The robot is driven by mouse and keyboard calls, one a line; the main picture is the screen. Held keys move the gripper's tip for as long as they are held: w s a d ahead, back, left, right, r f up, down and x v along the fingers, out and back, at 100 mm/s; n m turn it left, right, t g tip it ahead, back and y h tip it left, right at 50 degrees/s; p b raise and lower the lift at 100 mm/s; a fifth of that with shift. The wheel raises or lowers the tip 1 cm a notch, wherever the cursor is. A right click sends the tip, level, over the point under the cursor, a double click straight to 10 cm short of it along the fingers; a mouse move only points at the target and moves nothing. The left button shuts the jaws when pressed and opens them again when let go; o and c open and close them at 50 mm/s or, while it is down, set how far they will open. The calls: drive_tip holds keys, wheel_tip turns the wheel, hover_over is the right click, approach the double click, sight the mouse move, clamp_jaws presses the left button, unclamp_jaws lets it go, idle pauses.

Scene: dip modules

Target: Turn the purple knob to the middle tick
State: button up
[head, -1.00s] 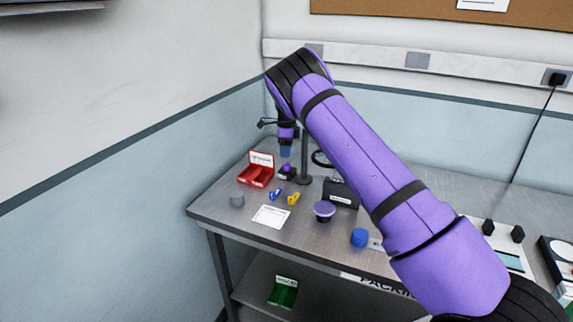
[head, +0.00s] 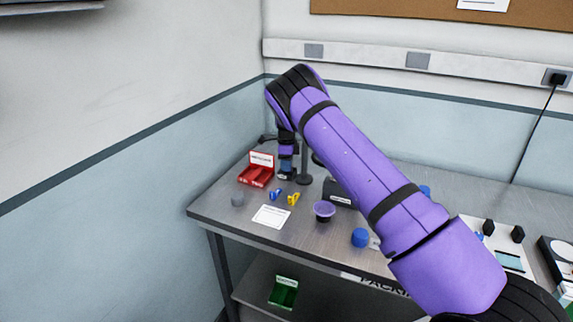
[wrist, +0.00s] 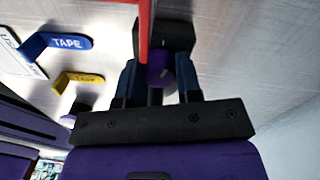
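A small purple knob (wrist: 158,74) on a black block (wrist: 176,38) shows in the wrist view, between my gripper's fingers. My gripper (wrist: 159,86) is open, with one blue-grey finger on each side of the knob. Gaps seem to show beside the knob; I cannot tell whether a finger touches it. A faint pale mark is on the block, but I cannot make out the ticks or where the knob points. In the head view my gripper (head: 286,173) is low over the table by the red bin and hides most of the knob.
A red bin (head: 255,177) stands close left of my gripper, and a dark post (head: 304,165) close right. Blue (head: 275,195) and yellow (head: 293,199) clips, a white card (head: 271,216) and a purple-topped dark object (head: 324,210) lie nearer the table's front edge.

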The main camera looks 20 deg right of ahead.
drive_tip(key=shift+m, duration=2.3)
drive_tip(key=shift+c, duration=0.3)
drive_tip(key=o, duration=0.9)
drive_tip(key=shift+o, duration=0.2)
drive_tip(key=shift+r, duration=0.1)
wheel_tip(320, 180, up, 11)
drive_tip(key=shift+w+d, duration=0.2)
drive_tip(key=shift+d, duration=0.05)
drive_tip(key=shift+f, duration=0.2)
